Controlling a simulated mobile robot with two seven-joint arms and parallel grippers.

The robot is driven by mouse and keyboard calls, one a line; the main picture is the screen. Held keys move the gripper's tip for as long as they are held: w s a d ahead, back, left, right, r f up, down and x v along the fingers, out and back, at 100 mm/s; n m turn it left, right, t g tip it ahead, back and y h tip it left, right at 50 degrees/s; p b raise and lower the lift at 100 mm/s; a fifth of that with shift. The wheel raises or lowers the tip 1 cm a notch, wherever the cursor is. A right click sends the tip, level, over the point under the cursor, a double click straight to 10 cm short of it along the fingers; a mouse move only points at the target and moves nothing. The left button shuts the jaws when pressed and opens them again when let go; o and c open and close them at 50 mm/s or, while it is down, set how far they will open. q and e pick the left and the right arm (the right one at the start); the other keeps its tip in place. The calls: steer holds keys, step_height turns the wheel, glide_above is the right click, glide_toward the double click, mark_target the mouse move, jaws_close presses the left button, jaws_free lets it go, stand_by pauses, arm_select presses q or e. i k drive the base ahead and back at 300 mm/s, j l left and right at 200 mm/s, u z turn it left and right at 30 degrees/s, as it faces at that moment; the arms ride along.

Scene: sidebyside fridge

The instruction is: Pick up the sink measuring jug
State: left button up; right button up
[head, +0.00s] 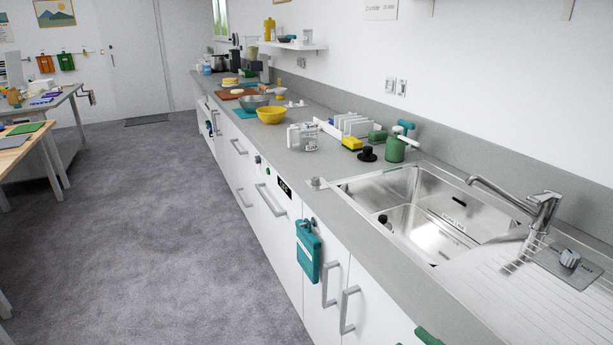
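A clear measuring jug (308,138), with its pale handle on the left, stands upright on the grey countertop (330,200). It is left of the steel sink (410,232) and in front of a white dish rack (352,124). Its contents are too small to tell.
Near the jug are a yellow bowl (271,115), a yellow sponge (352,143), a black-knobbed brush (367,154) and a green soap bottle (395,149). A tap (540,212) stands beside the sink. The floor (160,220) alongside is clear.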

mark_target(308, 129)
steer(key=i+j, duration=0.2)
steer(key=i, duration=0.3)
steer(key=i+j+z, duration=0.1)
steer(key=i+j, duration=0.15)
steer(key=i, duration=0.3)
steer(key=i+j, duration=0.25)
steer(key=i, duration=0.25)
steer(key=i+j+z, duration=0.1)
steer(key=i+j, duration=0.15)
steer(key=i, duration=0.25)
steer(key=i+j, duration=0.65)
steer(key=i+l+z, duration=0.05)
steer(key=i, duration=0.1)
